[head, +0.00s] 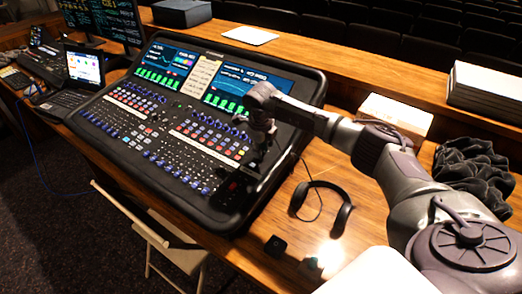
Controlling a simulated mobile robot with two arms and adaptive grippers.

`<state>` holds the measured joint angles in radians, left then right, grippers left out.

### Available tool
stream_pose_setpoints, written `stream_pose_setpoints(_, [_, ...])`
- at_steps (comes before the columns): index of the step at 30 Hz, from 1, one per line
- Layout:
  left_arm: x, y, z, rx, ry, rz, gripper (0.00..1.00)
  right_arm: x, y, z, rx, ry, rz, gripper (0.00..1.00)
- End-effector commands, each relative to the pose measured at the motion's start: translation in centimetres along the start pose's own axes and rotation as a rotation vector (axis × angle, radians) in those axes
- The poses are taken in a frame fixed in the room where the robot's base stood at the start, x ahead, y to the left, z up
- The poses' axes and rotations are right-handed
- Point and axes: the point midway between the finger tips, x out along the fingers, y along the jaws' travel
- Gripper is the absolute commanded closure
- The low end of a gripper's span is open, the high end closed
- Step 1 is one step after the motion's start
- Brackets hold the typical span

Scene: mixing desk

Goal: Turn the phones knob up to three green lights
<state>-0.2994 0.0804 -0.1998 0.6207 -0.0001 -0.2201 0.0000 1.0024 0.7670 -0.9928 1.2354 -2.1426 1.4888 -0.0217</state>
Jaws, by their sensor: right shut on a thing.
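The mixing desk (130,120) is a black console with two lit screens, rows of coloured buttons and many small knobs. My right gripper (247,168) comes in from the right and points down at the desk's right-hand section. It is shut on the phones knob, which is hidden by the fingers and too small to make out. I cannot make out the knob's green lights. My left gripper is not in view.
Black headphones (343,212) lie on the wooden table right of the desk, near two small dark items. A laptop (84,68) stands left. A white box (396,115), stacked books (487,90) and dark cloth (470,168) lie at right. A chair (165,240) stands in front.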

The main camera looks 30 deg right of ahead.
Motion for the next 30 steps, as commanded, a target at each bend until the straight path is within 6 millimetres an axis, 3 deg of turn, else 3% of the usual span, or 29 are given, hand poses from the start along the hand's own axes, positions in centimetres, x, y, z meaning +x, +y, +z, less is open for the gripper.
stream_pose_setpoints(17, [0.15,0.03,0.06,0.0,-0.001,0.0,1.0,0.07,0.01,-0.1,0.037,0.005,-0.003,1.0])
stream_pose_setpoints(18, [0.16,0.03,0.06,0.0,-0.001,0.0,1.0,0.07,0.01,-0.1,0.037,0.005,-0.003,0.77])
stream_pose_setpoints(22, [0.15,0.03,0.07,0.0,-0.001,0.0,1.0,0.06,0.01,-0.08,0.036,0.004,-0.003,0.55])
stream_pose_setpoints(30, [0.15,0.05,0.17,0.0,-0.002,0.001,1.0,0.01,0.0,-0.04,0.036,0.003,-0.003,0.53])
